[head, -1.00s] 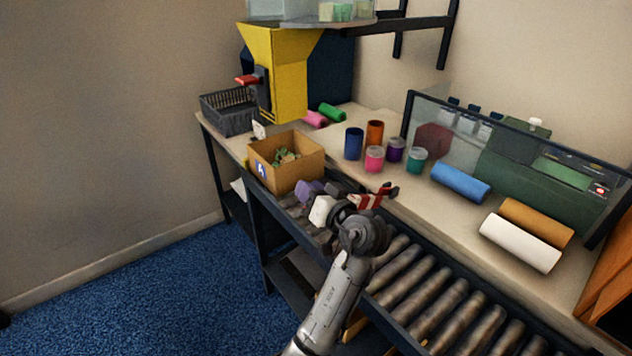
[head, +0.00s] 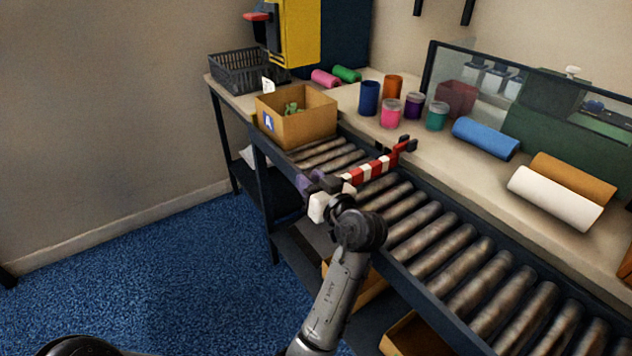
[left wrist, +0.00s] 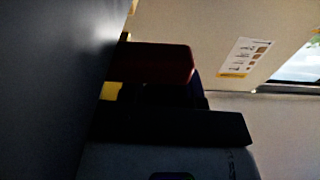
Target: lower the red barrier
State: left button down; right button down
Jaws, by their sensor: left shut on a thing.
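The red barrier (head: 376,168) is a red-and-white striped bar. In the head view it lies low across the roller conveyor, with its far end at a dark mount by the bench-side rail. My left gripper (head: 322,183) is at the bar's near end, above the conveyor's front rail, and is shut on it. My wrist and arm hide part of this end. In the left wrist view a dark red block (left wrist: 152,62) shows close up beside dark finger parts; the picture is too dark to show the grip clearly. My right gripper is out of view.
A carton (head: 297,118) with green items stands at the conveyor's far end, a dark basket (head: 245,73) behind it. Several jars and rolls, including a blue roll (head: 485,138), lie on the bench. The rollers (head: 455,250) right of the barrier are clear.

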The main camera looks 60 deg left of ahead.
pick_arm(q)
jog(key=shift+f, duration=0.35)
jog(key=c, duration=1.3)
grip_release()
jog(key=o, duration=0.5)
jog(key=shift+s+f, duration=0.1)
jog(key=shift+c, duration=0.2)
